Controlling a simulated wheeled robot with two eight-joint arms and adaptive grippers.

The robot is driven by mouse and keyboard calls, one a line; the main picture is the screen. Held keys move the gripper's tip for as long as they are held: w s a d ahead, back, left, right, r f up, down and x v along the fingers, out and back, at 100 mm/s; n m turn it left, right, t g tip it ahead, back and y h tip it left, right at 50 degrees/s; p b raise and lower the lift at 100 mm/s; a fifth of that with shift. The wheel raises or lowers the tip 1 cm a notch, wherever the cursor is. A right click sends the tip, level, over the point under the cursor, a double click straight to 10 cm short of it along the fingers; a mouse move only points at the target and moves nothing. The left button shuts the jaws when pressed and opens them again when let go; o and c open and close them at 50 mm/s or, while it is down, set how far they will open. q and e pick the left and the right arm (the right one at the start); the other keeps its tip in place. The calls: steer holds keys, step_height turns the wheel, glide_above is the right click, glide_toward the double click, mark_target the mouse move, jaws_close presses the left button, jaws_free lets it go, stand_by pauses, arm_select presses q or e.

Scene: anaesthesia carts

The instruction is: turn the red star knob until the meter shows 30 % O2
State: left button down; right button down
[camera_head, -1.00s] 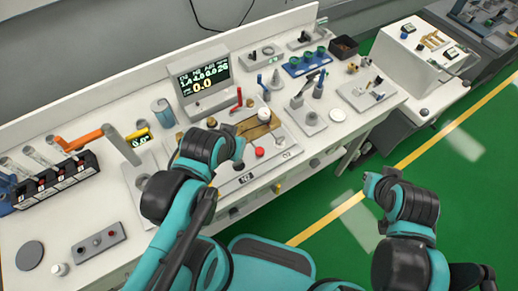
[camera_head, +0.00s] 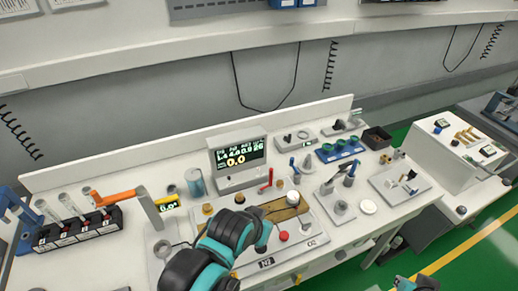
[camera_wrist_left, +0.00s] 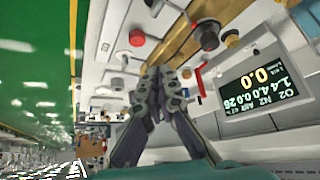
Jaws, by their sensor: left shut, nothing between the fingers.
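A red round knob (camera_head: 284,236) stands on the front panel beside the O2 label; it also shows in the left wrist view (camera_wrist_left: 137,37). Its star shape is too small to make out. The meter (camera_head: 238,158) has a lit screen, also in the left wrist view (camera_wrist_left: 257,88). It shows a large 0.0 and a row of numbers ending in what looks like 26. My left gripper (camera_wrist_left: 154,78) is shut and empty, apart from the red knob. In the head view my left wrist hides its fingers. Only a piece of my right arm shows at the bottom right.
A red lever (camera_head: 267,182) stands near the meter. A brown board (camera_head: 272,210) lies behind the red knob. A blue can (camera_head: 195,182) and an orange-handled post (camera_head: 150,208) stand to the left. A blue tray (camera_head: 340,151) is at the back right.

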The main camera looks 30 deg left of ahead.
arm_select(q)
steer(key=c, duration=1.6)
jaws_free()
steer(key=shift+c, duration=0.2)
steer(key=o, duration=0.4)
steer(key=shift+w+d+r+g, duration=0.1)
steer(key=shift+w+g, duration=0.1)
steer(key=shift+g, duration=0.1)
steer(key=shift+o, duration=0.2)
steer(key=n+g+p, duration=0.2)
steer(key=g, duration=0.4)
glide_above(284, 235)
step_height(284, 235, down, 4)
steer(key=shift+r, duration=0.25)
steer(key=shift+g, duration=0.3)
step_height(284, 235, down, 8)
steer(key=b, duration=0.3)
jaws_close()
